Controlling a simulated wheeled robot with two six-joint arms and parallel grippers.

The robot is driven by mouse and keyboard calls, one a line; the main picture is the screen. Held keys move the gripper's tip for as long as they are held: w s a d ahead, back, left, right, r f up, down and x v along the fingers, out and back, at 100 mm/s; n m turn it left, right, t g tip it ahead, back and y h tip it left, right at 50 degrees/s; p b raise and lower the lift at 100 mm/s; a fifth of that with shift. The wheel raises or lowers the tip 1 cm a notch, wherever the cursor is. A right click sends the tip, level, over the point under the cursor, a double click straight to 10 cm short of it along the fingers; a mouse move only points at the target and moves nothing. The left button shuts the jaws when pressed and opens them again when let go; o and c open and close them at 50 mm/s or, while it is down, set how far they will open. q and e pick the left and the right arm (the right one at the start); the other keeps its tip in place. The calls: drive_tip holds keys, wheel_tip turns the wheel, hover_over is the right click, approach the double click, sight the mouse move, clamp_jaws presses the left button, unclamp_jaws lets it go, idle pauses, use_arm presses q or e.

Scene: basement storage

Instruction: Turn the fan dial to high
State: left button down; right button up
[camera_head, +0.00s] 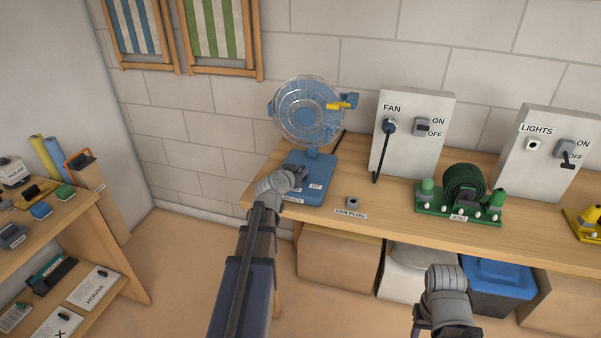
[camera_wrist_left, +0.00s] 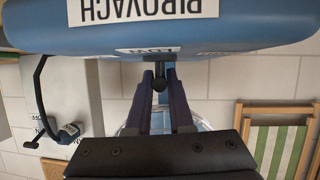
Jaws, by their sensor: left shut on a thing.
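The blue desk fan (camera_head: 307,112) stands at the left end of the wooden workbench, with its clear cage facing me. Its blue base (camera_head: 318,190) has small white labels on it. In the left wrist view the fan base (camera_wrist_left: 200,40) looks upside down, with a label reading LOW. My left gripper (camera_head: 298,173) is at the front left of the base. In the wrist view its fingers are shut on the small dark dial (camera_wrist_left: 159,84). The dial's setting cannot be read. My right gripper (camera_head: 440,318) is low at the bottom right, away from the fan, with its fingers unclear.
The FAN panel (camera_head: 408,150) with an ON/OFF switch and plugged-in black cord stands right of the fan. A FAN PLUG socket (camera_head: 352,203), a green hose holder (camera_head: 462,200) and the LIGHTS panel (camera_head: 545,165) are on the bench. Boxes sit underneath. A shelf (camera_head: 95,235) stands left.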

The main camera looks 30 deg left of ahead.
use_arm(q)
drive_tip(key=m+h, duration=0.4)
drive_tip(key=h, duration=0.1)
drive_tip(key=a+m+g+h, duration=0.1)
drive_tip(key=m+h, duration=0.1)
drive_tip(key=shift+w, duration=0.15)
drive_tip(key=m+g+h, duration=0.2)
drive_tip(key=m+h, duration=0.1)
drive_tip(key=shift+f+m+h, duration=0.1)
drive_tip(key=shift+m+h, duration=0.2)
drive_tip(key=shift+m, duration=0.1)
drive_tip(key=shift+m+g+h, duration=0.5)
drive_tip(key=shift+m+g, duration=0.1)
drive_tip(key=shift+d, duration=0.1)
drive_tip(key=c, duration=0.8)
unclamp_jaws()
drive_tip(key=shift+s+a+r, duration=0.3)
drive_tip(key=shift+a, duration=0.1)
drive_tip(key=p+v, duration=0.2)
drive_tip(key=v, duration=0.4)
drive_tip(key=shift+a+p, duration=0.1)
drive_tip(key=shift+p, duration=0.3)
drive_tip(key=shift+s+a, duration=0.2)
drive_tip(key=shift+a, duration=0.1)
